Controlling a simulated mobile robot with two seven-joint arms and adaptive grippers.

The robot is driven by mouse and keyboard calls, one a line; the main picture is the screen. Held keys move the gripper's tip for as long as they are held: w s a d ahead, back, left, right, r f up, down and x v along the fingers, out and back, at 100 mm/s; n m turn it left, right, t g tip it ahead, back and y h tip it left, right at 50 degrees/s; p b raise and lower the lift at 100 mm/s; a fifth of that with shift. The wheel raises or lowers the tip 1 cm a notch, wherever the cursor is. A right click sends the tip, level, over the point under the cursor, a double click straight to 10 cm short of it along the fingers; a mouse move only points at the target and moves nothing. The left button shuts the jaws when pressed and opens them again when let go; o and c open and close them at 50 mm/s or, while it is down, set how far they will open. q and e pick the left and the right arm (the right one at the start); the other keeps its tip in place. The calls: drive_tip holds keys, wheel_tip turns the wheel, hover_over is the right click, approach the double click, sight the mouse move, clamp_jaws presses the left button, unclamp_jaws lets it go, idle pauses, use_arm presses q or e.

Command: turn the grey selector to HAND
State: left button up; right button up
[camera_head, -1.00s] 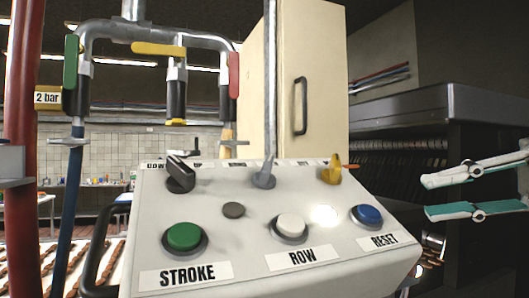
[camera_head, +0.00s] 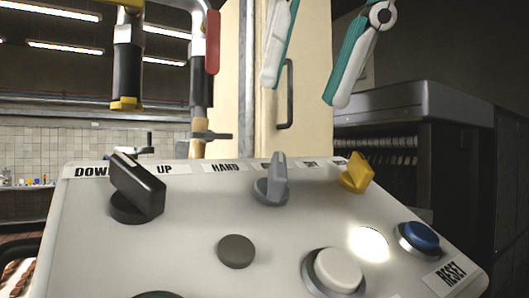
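The grey selector (camera_head: 272,182) is in the middle of the panel's top row. Its handle stands roughly upright and covers part of a label behind it, whose text I cannot read. The HAND label (camera_head: 226,168) is to the left of the selector. My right gripper (camera_head: 303,92) hangs above and slightly right of the selector, with its two white and teal fingers spread apart and nothing between them. It does not touch the selector. My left gripper is out of view.
A black selector (camera_head: 138,188) stands at left by the DOWN and UP labels, and a yellow selector (camera_head: 357,174) at right. White (camera_head: 338,268) and blue (camera_head: 420,236) buttons sit lower on the sloped panel (camera_head: 190,265). A valve with a red handle (camera_head: 212,42) is behind.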

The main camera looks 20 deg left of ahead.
sight(281, 164)
drive_tip(key=shift+x, duration=3.8)
drive_tip(key=shift+d, duration=0.1)
clamp_jaws()
